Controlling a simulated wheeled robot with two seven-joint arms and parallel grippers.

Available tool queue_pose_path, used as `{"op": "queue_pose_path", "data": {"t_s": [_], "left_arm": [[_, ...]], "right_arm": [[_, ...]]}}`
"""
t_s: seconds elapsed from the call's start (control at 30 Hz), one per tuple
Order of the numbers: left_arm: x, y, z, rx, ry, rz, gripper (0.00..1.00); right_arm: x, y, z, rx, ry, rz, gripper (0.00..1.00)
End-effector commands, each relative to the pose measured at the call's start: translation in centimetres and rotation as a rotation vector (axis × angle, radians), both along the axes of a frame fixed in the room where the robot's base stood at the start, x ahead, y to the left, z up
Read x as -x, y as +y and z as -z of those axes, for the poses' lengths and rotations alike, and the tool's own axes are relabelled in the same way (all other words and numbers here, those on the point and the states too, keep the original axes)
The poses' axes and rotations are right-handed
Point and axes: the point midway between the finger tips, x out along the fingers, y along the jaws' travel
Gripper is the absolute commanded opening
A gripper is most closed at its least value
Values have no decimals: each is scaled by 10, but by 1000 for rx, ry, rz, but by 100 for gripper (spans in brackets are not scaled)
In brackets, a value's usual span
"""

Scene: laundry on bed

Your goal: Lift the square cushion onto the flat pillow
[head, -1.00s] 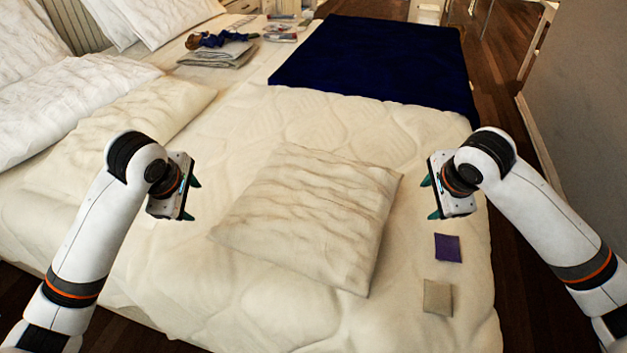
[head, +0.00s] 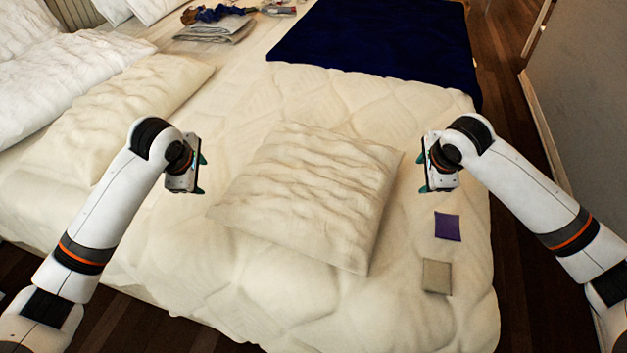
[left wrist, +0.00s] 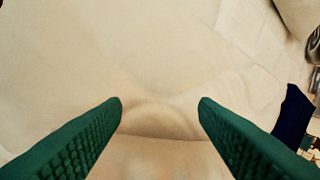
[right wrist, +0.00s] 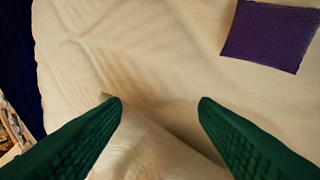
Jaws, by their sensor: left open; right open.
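The square cushion (head: 310,195), cream and wrinkled, lies flat on the bed between my two grippers. A cream pillow (head: 125,110), which looks like the flat pillow, lies to the left beyond my left arm. My left gripper (head: 202,174) is open and empty, just left of the cushion and apart from it. My right gripper (head: 421,173) is open and empty, just right of the cushion. In the right wrist view a cushion corner (right wrist: 150,140) shows between and below the fingers. In the left wrist view pale fabric fills the space between the fingers; its edges are hard to tell.
White pillows (head: 60,80) lie further left. Folded grey cloth (head: 215,30) and a dark blue blanket (head: 370,45) lie at the back. A purple square (head: 447,226) and a beige square (head: 437,276) lie right of the cushion. The quilt (head: 300,100) behind the cushion is clear.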

Motion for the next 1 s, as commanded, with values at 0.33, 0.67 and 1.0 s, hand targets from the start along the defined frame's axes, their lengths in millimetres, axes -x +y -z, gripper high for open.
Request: {"op": "queue_pose_path", "data": {"t_s": [0.33,0.67,1.0], "left_arm": [[-28,0,55,0,1,-1,55],[-29,-15,57,0,-1,1,55],[-29,-18,57,1,-1,2,55]], "right_arm": [[-27,0,55,1,2,0,55],[-29,15,57,1,-1,-2,55],[-29,18,57,0,-1,-2,55]]}}
